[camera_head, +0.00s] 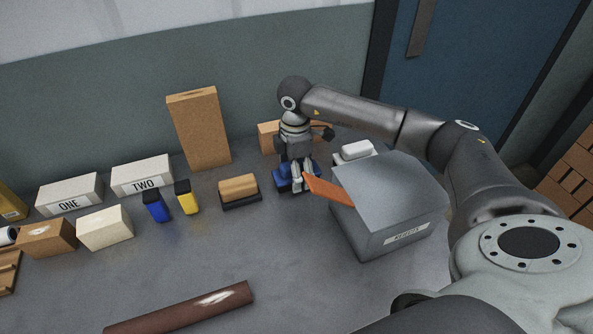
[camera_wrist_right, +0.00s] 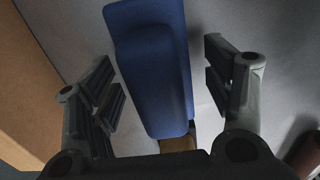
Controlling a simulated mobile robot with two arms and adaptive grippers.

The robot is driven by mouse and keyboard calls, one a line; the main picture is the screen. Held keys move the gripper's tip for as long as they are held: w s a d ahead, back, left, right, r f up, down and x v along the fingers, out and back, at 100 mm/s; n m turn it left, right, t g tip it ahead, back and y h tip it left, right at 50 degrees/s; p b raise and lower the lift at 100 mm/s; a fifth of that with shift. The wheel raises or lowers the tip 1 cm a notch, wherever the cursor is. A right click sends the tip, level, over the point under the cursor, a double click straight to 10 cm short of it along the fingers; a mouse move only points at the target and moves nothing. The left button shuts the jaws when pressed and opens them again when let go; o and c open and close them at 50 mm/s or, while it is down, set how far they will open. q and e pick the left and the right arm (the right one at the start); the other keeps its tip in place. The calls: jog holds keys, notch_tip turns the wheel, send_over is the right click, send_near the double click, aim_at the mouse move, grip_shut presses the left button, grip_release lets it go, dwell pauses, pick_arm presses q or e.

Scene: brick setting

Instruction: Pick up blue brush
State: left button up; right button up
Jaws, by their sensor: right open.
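The blue brush (camera_head: 282,183) lies on the grey table left of the grey bin in the head view, partly hidden by my right gripper (camera_head: 300,178). In the right wrist view the blue brush (camera_wrist_right: 152,65) runs lengthwise between the two spread fingers of the right gripper (camera_wrist_right: 165,85). There is a gap on each side of it, and the fingers do not appear to touch it. The right gripper is open and points down at the brush. My left gripper is not in view.
A wood-topped brush (camera_head: 239,188) lies to the left. A tall cardboard box (camera_head: 199,128) stands behind. A brown bar (camera_head: 182,308) lies in front; the middle table is clear.

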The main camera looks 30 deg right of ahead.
jog(key=shift+f, duration=0.65)
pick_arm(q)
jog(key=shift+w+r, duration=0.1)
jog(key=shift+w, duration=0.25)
pick_arm(e)
jog(key=c, duration=1.2)
jog(key=shift+r, duration=0.15)
jog(key=shift+r, duration=0.2)
notch_tip(320, 180, up, 2)
jog(key=shift+w+r+b, duration=0.1)
jog(key=shift+b, duration=0.35)
pick_arm(q)
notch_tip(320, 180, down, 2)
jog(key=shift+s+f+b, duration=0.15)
jog(key=shift+b, duration=0.55)
pick_arm(e)
jog(key=s+a+r, duration=0.2)
jog(key=a+r, duration=0.1)
jog(key=s+a+r, duration=0.3)
jog(key=a, duration=0.1)
jog(key=s+a+r, duration=0.3)
jog(key=a+r, duration=0.1)
jog(key=shift+s+a+r, duration=0.1)
jog(key=shift+s+a, duration=0.05)
jog(key=shift+a, duration=0.05)
